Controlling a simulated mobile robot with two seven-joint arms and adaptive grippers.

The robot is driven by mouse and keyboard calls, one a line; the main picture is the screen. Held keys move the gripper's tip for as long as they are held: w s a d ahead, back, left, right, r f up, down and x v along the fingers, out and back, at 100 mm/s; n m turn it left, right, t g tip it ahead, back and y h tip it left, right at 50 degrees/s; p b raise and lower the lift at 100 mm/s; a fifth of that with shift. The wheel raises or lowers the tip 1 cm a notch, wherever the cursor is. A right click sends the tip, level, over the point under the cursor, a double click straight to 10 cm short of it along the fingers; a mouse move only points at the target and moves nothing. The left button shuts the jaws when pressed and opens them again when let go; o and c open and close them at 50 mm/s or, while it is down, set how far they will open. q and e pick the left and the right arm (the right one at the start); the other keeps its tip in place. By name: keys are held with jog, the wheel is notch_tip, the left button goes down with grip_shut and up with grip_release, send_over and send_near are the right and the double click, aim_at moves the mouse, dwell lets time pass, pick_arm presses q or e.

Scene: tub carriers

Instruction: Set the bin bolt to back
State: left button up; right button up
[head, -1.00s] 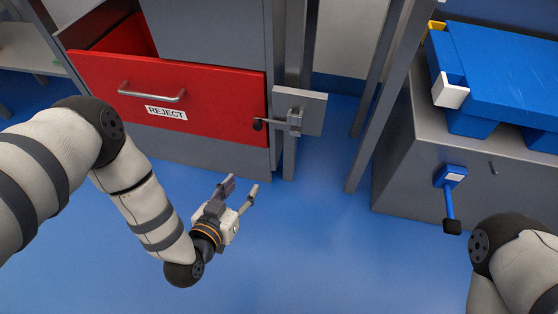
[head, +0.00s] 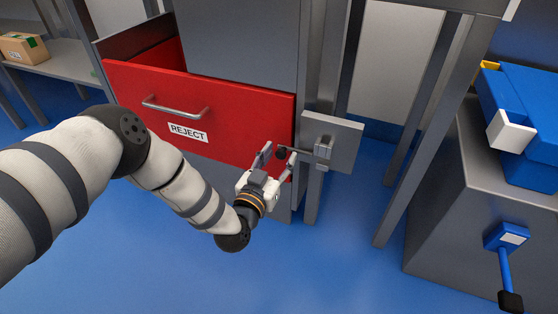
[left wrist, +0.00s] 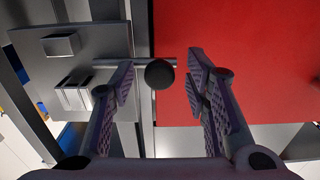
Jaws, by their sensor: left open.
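The bin bolt is a thin grey rod with a round black knob (head: 281,152), carried on a grey plate (head: 345,140) right of the red REJECT bin front (head: 225,105). In the left wrist view the knob (left wrist: 159,74) stands out from the rod, with the plate (left wrist: 100,42) on the left and the red bin (left wrist: 245,60) on the right. The rod's end reaches across the bin's edge. My left gripper (head: 278,157) is open, its fingers (left wrist: 162,78) on either side of the knob, with gaps showing. My right gripper is out of view.
The bin stands partly pulled out of a grey cabinet (head: 245,40). Grey posts stand right of the plate. A grey box (head: 450,220) with a blue lever (head: 505,262) and a blue tub (head: 525,110) is at the right. The blue floor in front is clear.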

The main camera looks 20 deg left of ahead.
pick_arm(q)
grip_shut()
jog(key=d+p, duration=0.1)
jog(key=d, duration=0.4)
jog(key=shift+s+d, duration=0.1)
jog(key=shift+s, duration=0.05)
jog(key=shift+d, duration=0.2)
grip_release()
jog(key=shift+s, duration=0.1)
send_near(305, 155)
jog(key=s, duration=0.6)
jog(key=shift+r, duration=0.1)
